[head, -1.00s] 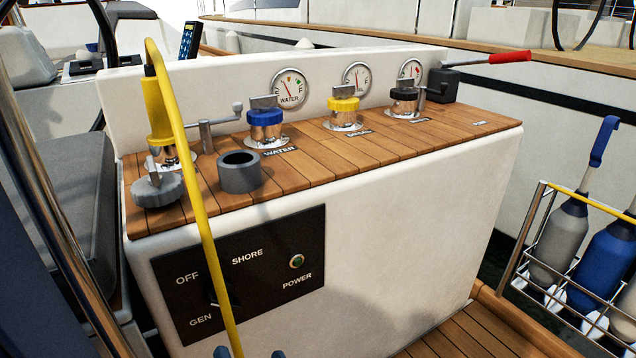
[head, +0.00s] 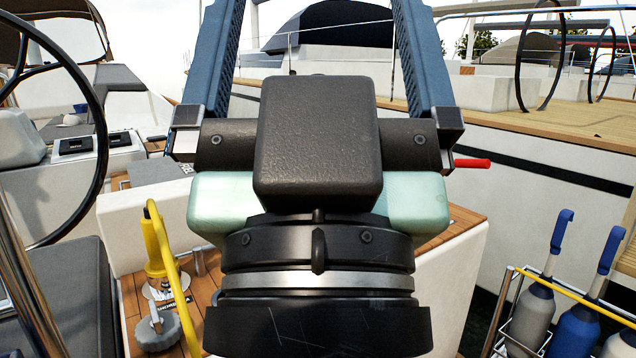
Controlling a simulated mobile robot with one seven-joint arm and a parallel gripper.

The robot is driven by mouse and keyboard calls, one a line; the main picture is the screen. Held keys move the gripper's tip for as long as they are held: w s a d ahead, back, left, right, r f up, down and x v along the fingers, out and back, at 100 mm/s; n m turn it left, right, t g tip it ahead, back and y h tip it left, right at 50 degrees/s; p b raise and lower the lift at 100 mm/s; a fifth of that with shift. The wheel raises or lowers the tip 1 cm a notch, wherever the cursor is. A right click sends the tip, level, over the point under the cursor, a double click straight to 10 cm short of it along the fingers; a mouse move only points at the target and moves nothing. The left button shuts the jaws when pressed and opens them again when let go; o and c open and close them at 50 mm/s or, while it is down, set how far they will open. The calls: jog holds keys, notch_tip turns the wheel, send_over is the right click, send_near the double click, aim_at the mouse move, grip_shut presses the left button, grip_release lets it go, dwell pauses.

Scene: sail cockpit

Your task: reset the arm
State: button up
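My gripper (head: 315,30) fills the middle of the head view, close to the camera and in front of the console. Its two blue fingers point up, stand wide apart and run out of the top of the picture, so the tips are cut off. Nothing shows between the visible parts of the fingers. The gripper body hides most of the console top, including the gauges and the coloured filler caps.
The console (head: 455,255) stands behind my gripper. A yellow plug with its cable (head: 156,245) and a grey cap (head: 157,332) are at its left end. A red handle (head: 472,163) sticks out right. A steering wheel (head: 98,130) is left; a bottle rack (head: 500,310) is lower right.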

notch_tip(320, 180, up, 33)
jog(key=p, duration=3.1)
jog(key=shift+r, duration=0.2)
jog(key=shift+c, duration=0.2)
